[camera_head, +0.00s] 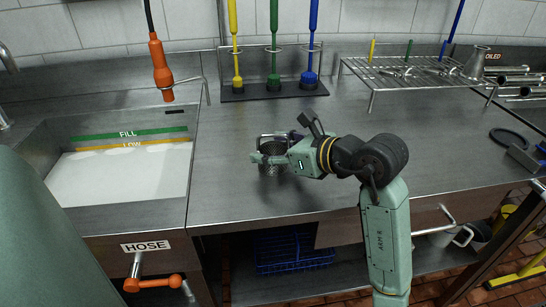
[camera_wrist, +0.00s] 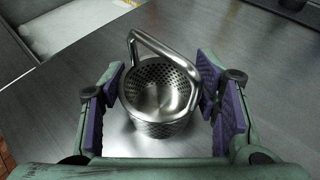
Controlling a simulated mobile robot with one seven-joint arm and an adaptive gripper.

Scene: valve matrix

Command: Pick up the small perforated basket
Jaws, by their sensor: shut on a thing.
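The small perforated basket (camera_wrist: 158,128) is a shiny metal cup with a holed inner wall and a thick arched handle (camera_wrist: 160,52). In the wrist view it sits upright between the purple pads of my gripper (camera_wrist: 160,90), with its opening facing the camera and its inside empty. My gripper is shut on it, one finger at each side. In the head view my gripper (camera_head: 270,153) is over the steel counter, and the basket's lower part (camera_head: 271,170) shows under it. I cannot tell whether its base touches the counter.
A water-filled sink (camera_head: 125,175) lies left, under a hanging orange sprayer (camera_head: 161,70). Yellow, green and blue brushes stand in a rack (camera_head: 230,95) at the back. A wire rack (camera_head: 400,75) stands at the back right. The counter (camera_head: 235,205) around the basket is clear.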

